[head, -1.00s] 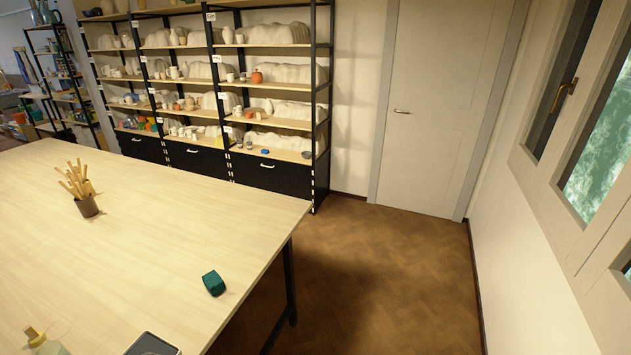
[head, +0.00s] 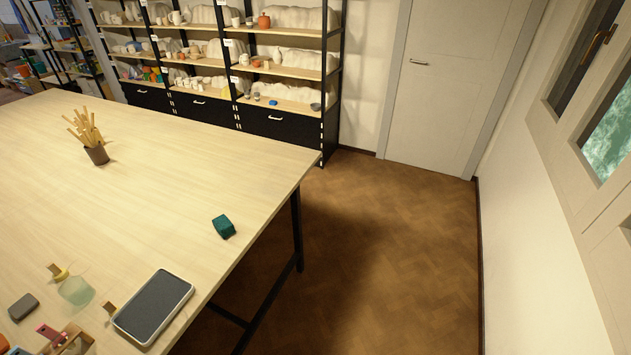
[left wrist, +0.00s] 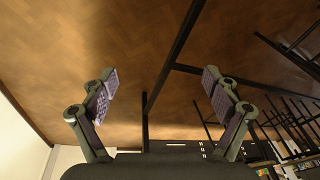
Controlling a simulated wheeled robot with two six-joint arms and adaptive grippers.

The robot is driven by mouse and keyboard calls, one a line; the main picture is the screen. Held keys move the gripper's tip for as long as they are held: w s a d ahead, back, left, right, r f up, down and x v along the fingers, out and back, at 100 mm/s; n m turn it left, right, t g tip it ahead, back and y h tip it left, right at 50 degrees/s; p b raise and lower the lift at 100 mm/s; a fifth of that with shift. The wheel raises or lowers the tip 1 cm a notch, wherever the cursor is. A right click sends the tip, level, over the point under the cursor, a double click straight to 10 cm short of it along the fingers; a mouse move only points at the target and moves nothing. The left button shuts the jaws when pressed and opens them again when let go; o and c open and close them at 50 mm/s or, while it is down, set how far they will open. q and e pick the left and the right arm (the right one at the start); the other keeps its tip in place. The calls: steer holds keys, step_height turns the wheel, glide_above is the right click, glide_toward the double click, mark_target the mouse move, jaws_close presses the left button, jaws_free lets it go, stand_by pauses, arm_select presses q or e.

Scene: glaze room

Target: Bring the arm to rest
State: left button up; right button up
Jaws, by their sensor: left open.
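My left gripper (left wrist: 160,88) shows in the left wrist view with its two fingers spread wide apart. Nothing is between the fingers. Behind it are the brown wooden floor (left wrist: 130,45) and dark metal bars. Neither arm shows in the head view, and my right gripper is in no view.
A pale wooden table (head: 150,200) fills the left of the head view. On it are a pot of wooden sticks (head: 96,154), a teal block (head: 223,227) and a grey tablet-like slab (head: 154,306). Shelves (head: 280,100) and a door (head: 440,85) stand behind. Floor (head: 390,240) at right is clear.

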arm_select(q)
steer(key=s+f+g+b, duration=0.1)
steer(key=s+f, duration=1.4)
steer(key=s, duration=0.2)
steer(key=shift+a, duration=0.4)
